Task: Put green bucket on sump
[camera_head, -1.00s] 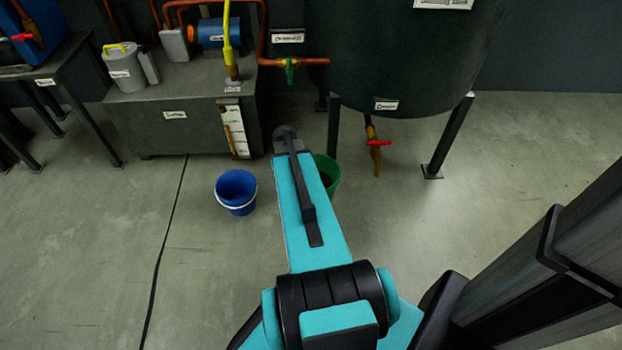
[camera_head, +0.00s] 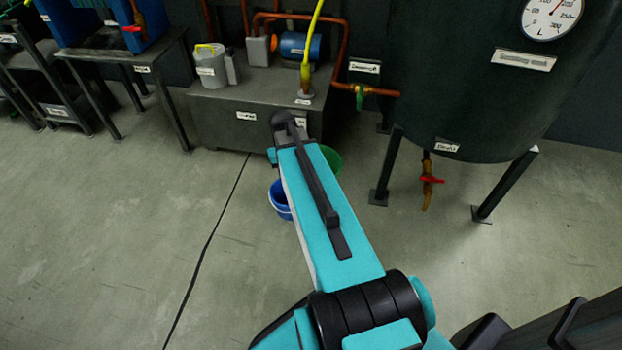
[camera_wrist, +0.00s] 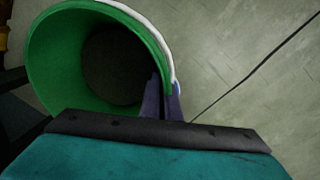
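The green bucket (camera_head: 331,158) is partly hidden behind my arm in the head view. In the wrist view the green bucket (camera_wrist: 50,60) fills the upper left, its open mouth and white rim edge facing the camera. My gripper (camera_wrist: 163,98) is shut on the bucket's rim, with one finger inside the wall and one outside. My gripper is hidden behind the arm in the head view. The sump (camera_head: 218,130) is a grey rectangular tank on the floor, behind the buckets, with a label on its front.
A blue bucket (camera_head: 280,200) stands on the floor beside my arm. The sump's top carries a grey jug (camera_head: 209,68), a blue motor (camera_head: 298,46) and pipes. A large dark tank (camera_head: 450,100) on legs stands right. Floor at left is open.

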